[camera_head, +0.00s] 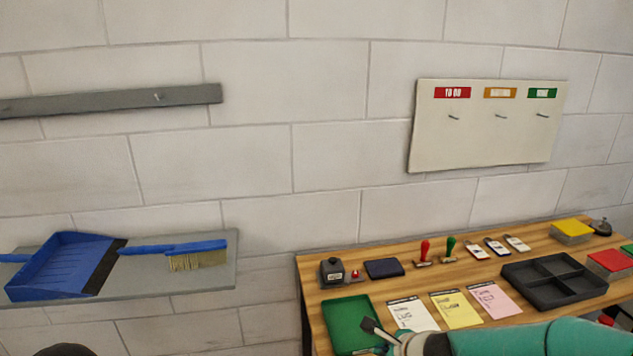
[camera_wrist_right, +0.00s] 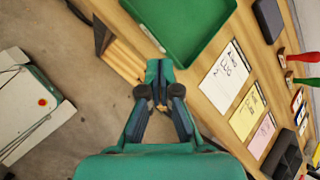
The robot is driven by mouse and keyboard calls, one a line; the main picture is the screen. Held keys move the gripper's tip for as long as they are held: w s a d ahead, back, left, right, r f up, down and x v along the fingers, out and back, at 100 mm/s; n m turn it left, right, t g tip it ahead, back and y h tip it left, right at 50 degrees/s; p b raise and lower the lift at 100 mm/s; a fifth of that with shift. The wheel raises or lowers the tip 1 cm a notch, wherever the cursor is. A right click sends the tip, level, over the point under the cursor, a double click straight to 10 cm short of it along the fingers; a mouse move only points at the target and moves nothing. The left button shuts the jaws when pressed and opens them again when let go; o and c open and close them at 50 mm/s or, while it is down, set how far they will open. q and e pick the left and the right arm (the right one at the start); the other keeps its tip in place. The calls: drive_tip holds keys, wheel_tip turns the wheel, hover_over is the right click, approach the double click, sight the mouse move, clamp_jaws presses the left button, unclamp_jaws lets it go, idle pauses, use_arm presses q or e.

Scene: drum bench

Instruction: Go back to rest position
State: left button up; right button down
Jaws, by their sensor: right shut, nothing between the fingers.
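My right gripper (camera_head: 374,336) comes in from the lower right in the head view, in front of the right edge of the green tray (camera_head: 345,312). In the right wrist view my right gripper (camera_wrist_right: 159,76) is shut with nothing between its fingers. There it shows over the wooden bench's front edge, beside the green tray (camera_wrist_right: 188,50), with floor below. My left gripper is not in view.
The wooden bench (camera_head: 400,269) carries three note pads, a dark divided tray (camera_head: 552,278), red and green stamps, badges and an ink pad. A blue dustpan (camera_head: 62,262) and brush (camera_head: 195,256) lie on a grey shelf. A board hangs on the wall.

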drive_tip(key=s+d+f+n+g, duration=0.1)
drive_tip(key=s+f+n+g, duration=0.2)
drive_tip(key=s+f, duration=0.5)
drive_tip(key=s+d+f+n+g, duration=0.15)
drive_tip(key=s+f, duration=0.35)
drive_tip(key=f, duration=0.5)
drive_tip(key=s+a+f+n+g, duration=0.1)
drive_tip(key=s+a+f+n, duration=0.1)
drive_tip(key=s+n, duration=0.5)
drive_tip(key=s+a+f+n+g+y, duration=0.1)
drive_tip(key=s+a+f+n, duration=0.1)
drive_tip(key=s+n, duration=0.5)
drive_tip(key=shift+s+a+f+n, duration=0.25)
drive_tip(key=shift+f+n, duration=0.45)
drive_tip(key=shift+n, duration=0.55)
drive_tip(key=shift+g, duration=0.25)
